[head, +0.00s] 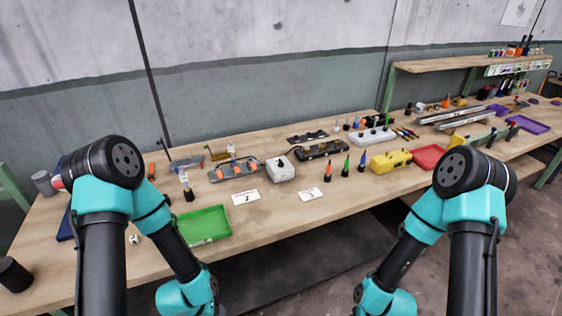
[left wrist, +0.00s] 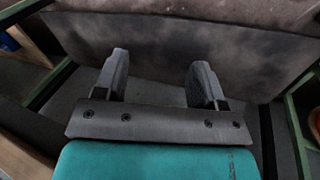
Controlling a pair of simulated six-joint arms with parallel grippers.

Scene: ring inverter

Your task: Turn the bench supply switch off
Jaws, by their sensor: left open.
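A white box with a small black part on top (head: 281,168) sits on the workbench near the middle of the head view; it looks like the bench supply with its switch. The switch's position is too small to tell. In the left wrist view my left gripper (left wrist: 158,62) is open, with nothing between its two grey fingers. In the head view only my arm links show, in front of the bench; neither gripper is visible there.
On the workbench (head: 290,207), a grey strip with orange parts (head: 234,171) lies left of the white box. Numbered white cards (head: 245,197), a green tray (head: 204,226), upright screwdrivers (head: 346,166), a yellow case (head: 391,160) and a red tray (head: 429,157) stand around it.

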